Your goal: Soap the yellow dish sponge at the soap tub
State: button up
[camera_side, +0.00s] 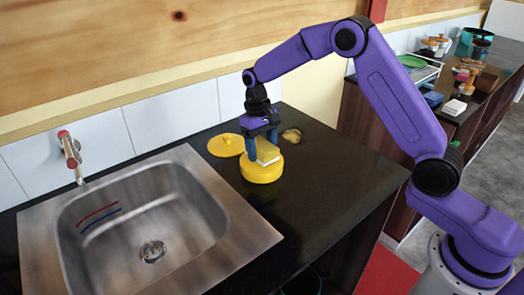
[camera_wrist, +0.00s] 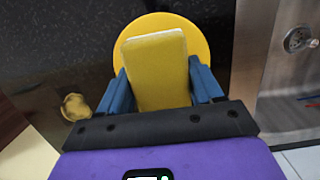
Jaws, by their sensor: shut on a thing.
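The yellow dish sponge (camera_side: 267,151) is a block with a pale lower layer in the side view. My gripper (camera_side: 261,143) is shut on it, with one blue finger on each side. In the wrist view the sponge (camera_wrist: 156,70) lies between the fingers of my gripper (camera_wrist: 160,88). The round yellow soap tub (camera_side: 262,171) stands on the dark counter directly under the sponge. In the wrist view the tub's yellow rim (camera_wrist: 160,24) shows around the sponge's far end. The sponge is at the tub's top; its underside and the tub's inside are hidden, so I cannot tell whether they touch.
A yellow lid (camera_side: 226,145) lies on the counter left of the tub. A small tan lump (camera_side: 291,135) lies to the right. The steel sink (camera_side: 150,225) with its tap (camera_side: 72,155) is at the left. The counter's front right (camera_side: 335,195) is clear.

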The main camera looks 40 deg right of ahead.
aim_at(264, 146)
jog(key=shift+r, duration=2.7)
